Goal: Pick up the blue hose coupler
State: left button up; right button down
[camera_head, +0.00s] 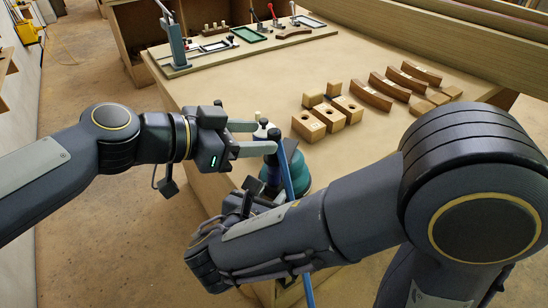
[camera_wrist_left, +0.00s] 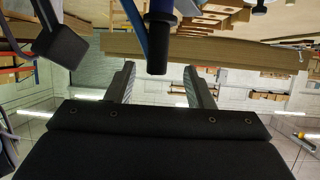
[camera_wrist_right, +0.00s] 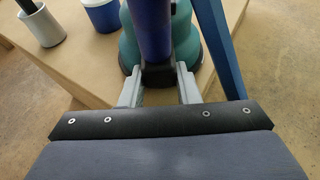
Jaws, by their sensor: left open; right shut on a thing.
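The blue hose coupler, a dark blue cylinder with black ends, stands upright in the right wrist view (camera_wrist_right: 151,32), its lower end between the fingers of my right gripper (camera_wrist_right: 156,82). In the head view the coupler (camera_head: 270,168) is partly hidden by my arm. My right gripper (camera_head: 266,198) is shut on it near the table's front edge. My left gripper (camera_head: 267,137) is open above, its fingers pointing right at the coupler's upper end. The left wrist view shows the coupler's black end (camera_wrist_left: 157,58) lined up between the open fingers, apparently not gripped.
A teal stacked object (camera_head: 298,172) stands close behind the coupler. A long blue strip (camera_head: 293,185) slants down beside it. A blue cup (camera_wrist_right: 101,14) and a grey cup (camera_wrist_right: 43,24) stand nearby. Wooden blocks (camera_head: 308,126) lie farther back on the table (camera_head: 225,95).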

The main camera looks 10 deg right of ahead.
aim_at(268, 137)
pick_arm(q)
jog(key=x, duration=0.4)
jog(key=shift+s+d, duration=0.15)
jog(key=shift+d, duration=0.15)
jog(key=shift+c, duration=0.5)
grip_shut()
